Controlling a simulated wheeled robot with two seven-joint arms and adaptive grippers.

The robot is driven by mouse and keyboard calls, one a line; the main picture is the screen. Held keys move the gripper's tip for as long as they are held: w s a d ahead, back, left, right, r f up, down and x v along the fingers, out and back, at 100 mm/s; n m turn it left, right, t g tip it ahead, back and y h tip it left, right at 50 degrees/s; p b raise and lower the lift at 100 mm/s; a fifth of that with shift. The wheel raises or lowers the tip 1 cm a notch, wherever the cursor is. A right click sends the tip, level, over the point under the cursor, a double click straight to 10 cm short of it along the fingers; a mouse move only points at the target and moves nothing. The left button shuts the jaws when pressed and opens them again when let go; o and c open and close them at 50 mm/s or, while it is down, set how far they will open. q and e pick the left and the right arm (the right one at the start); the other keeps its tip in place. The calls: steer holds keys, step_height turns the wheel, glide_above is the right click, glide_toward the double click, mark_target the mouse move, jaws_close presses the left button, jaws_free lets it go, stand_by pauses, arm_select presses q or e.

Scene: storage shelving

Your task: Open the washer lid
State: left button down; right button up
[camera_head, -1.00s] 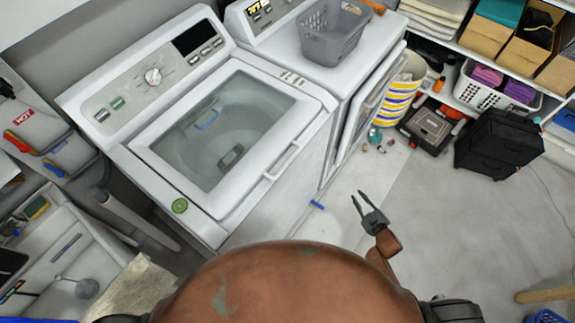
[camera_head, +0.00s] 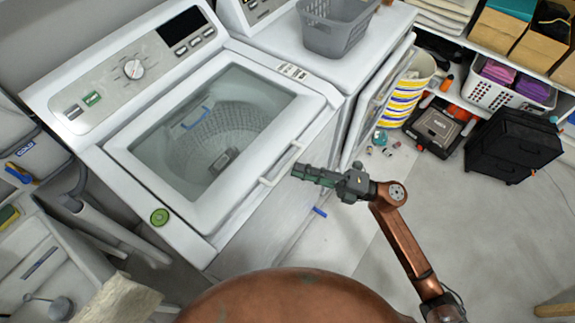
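The white washer (camera_head: 85,105) stands at the left with its lid (camera_head: 222,200) closed. The lid has a glass window (camera_head: 170,150), through which the drum shows. A white bar handle (camera_head: 282,166) runs along the lid's front right edge. My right gripper (camera_head: 297,171) is beside the handle, its fingertips pointing left at it and very close. I cannot tell whether they touch it. The fingers overlap in this view, so their opening is hidden. My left gripper is not in view.
A dryer (camera_head: 370,52) stands right of the washer with its door (camera_head: 378,100) ajar and a grey basket (camera_head: 335,35) on top. A black case (camera_head: 513,145) and a toolbox (camera_head: 437,125) sit on the floor at right. The floor in front is mostly clear.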

mark_target(287, 165)
steer(key=shift+x, duration=2.3)
steer(key=shift+c, duration=0.2)
jaws_close()
